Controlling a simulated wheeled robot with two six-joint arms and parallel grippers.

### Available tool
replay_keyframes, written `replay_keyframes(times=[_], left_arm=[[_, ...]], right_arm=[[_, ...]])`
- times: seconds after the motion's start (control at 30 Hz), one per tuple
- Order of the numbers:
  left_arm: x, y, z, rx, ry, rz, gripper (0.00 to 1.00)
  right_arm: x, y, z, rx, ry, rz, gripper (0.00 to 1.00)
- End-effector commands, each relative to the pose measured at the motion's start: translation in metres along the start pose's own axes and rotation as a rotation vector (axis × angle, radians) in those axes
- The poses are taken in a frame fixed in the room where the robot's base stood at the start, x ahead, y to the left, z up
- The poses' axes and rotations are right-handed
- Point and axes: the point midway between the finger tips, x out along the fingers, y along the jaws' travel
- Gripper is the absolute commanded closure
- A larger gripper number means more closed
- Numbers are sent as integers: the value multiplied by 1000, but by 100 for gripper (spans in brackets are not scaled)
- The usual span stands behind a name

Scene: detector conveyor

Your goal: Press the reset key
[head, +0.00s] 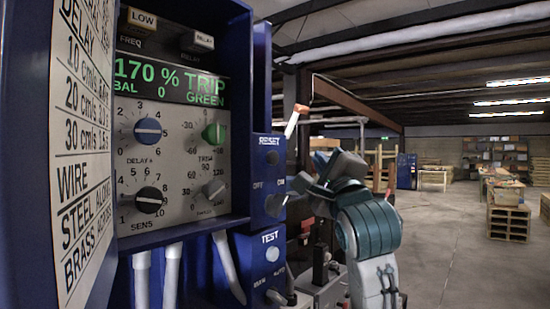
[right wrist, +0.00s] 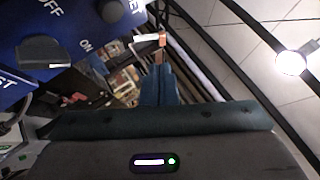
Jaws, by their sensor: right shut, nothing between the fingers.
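The reset key (head: 272,157) is a small dark round button under the RESET label on the blue box, right of the detector display. In the right wrist view the dark round key (right wrist: 113,12) shows at the top, near a partly cut-off label. My right gripper (head: 303,184) is shut and empty, right of the box and a little lower than the key in the head view. Its closed blue fingers (right wrist: 158,72) show below and right of the key in the right wrist view, apart from it in the picture. My left gripper is out of view.
An OFF/ON switch (head: 275,205) sits below the reset key, and a TEST box with a pale button (head: 272,254) is lower. An orange-and-white lamp or lever (head: 296,119) sticks up beside the box. Open floor (head: 440,240) lies to the right.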

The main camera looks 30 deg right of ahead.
Motion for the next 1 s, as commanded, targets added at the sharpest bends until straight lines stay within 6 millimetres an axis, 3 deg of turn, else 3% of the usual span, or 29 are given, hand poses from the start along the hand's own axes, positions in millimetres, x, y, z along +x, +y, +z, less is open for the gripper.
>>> replay_keyframes(times=[0.17,0.5,1.0], left_arm=[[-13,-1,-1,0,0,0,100],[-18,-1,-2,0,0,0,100],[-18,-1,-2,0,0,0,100]], right_arm=[[18,12,14,4,-1,6,100],[47,35,34,1,0,2,100],[55,40,40,0,0,0,100]])
